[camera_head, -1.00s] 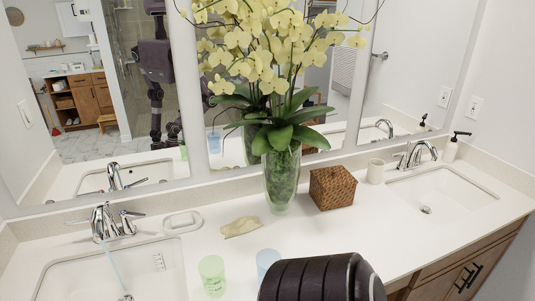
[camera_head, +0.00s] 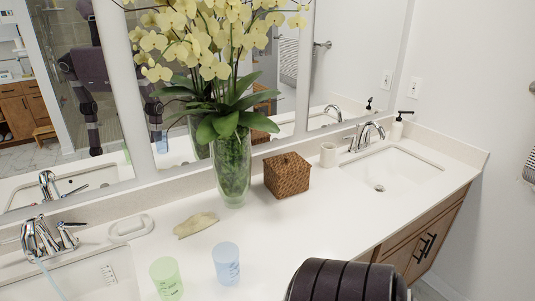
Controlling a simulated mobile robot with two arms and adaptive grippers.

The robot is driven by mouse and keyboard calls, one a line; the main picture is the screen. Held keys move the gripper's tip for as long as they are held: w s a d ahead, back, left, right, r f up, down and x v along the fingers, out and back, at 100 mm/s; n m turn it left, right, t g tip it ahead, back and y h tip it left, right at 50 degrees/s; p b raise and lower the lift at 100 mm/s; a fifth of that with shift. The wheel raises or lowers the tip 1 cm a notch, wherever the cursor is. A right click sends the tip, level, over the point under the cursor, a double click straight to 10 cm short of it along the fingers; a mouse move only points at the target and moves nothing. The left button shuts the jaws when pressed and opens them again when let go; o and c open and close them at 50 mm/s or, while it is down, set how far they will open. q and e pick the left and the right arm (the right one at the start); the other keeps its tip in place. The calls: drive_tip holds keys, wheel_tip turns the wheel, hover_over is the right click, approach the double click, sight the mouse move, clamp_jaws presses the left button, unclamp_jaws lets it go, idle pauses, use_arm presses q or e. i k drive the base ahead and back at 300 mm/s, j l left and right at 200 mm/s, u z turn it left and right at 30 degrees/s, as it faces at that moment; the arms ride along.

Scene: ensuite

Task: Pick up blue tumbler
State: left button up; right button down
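The blue tumbler (camera_head: 226,264) is a pale translucent blue cup with faint dark print. It stands upright on the white counter, just right of a similar green tumbler (camera_head: 167,279) and apart from it. A dark arm link of mine shows at the bottom right, to the right of the blue tumbler. Neither of my grippers is in view.
A glass vase of yellow orchids (camera_head: 232,165) stands behind the tumblers, beside a brown wicker box (camera_head: 287,174). Sinks flank the counter (camera_head: 290,230), which is clear right of the blue tumbler.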

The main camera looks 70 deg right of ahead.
sight(226, 255)
drive_tip(key=i+z, duration=0.1)
drive_tip(key=z, duration=0.4)
drive_tip(key=i+l+z, duration=0.1)
drive_tip(key=z, duration=0.4)
drive_tip(key=i+z, duration=0.15)
drive_tip(key=z, duration=0.35)
drive_tip(key=i+j+z, duration=0.1)
drive_tip(key=z, duration=0.4)
